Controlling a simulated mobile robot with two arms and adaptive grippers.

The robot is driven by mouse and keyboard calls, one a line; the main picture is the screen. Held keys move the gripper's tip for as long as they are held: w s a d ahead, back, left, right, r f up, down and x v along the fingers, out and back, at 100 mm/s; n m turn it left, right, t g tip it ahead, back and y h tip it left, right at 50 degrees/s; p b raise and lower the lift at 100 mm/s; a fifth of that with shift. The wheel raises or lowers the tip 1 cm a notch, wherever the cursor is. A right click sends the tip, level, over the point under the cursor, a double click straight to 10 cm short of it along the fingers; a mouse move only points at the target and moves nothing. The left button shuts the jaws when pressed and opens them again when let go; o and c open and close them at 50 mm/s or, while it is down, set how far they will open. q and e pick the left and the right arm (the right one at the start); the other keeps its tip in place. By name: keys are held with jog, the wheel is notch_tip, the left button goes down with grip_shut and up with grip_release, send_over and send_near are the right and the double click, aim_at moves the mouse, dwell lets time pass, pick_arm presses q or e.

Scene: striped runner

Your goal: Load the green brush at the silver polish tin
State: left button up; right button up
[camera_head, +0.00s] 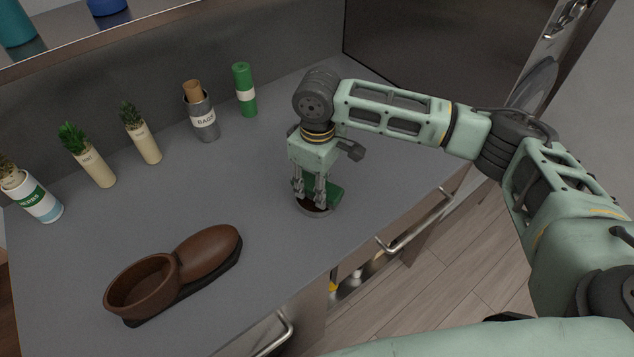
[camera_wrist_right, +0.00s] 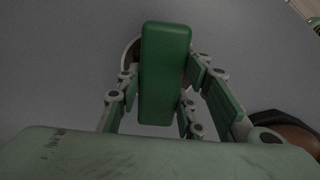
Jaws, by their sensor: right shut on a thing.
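My right gripper (camera_head: 312,192) points down over the counter and is shut on the green brush (camera_head: 334,194). The brush's flat green back (camera_wrist_right: 165,72) fills the middle of the right wrist view between the fingers. The silver polish tin (camera_head: 314,211), round and low with dark contents, sits right under the gripper and brush. Part of the tin's rim (camera_wrist_right: 130,52) shows behind the brush in the right wrist view. The brush's underside is hidden, so I cannot tell whether it touches the polish. My left gripper is not in view.
A brown shoe (camera_head: 207,252) stands at the front left of the grey counter (camera_head: 250,190). Along the back stand potted plants (camera_head: 101,171), a bags canister (camera_head: 202,118) and a green cylinder (camera_head: 244,90). The counter between shoe and tin is clear.

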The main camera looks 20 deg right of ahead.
jog(key=shift+s+f+p, duration=0.1)
jog(key=shift+p, duration=0.2)
dwell(1.3)
notch_tip(320, 180, up, 7)
jog(key=p, duration=0.9)
dwell(0.7)
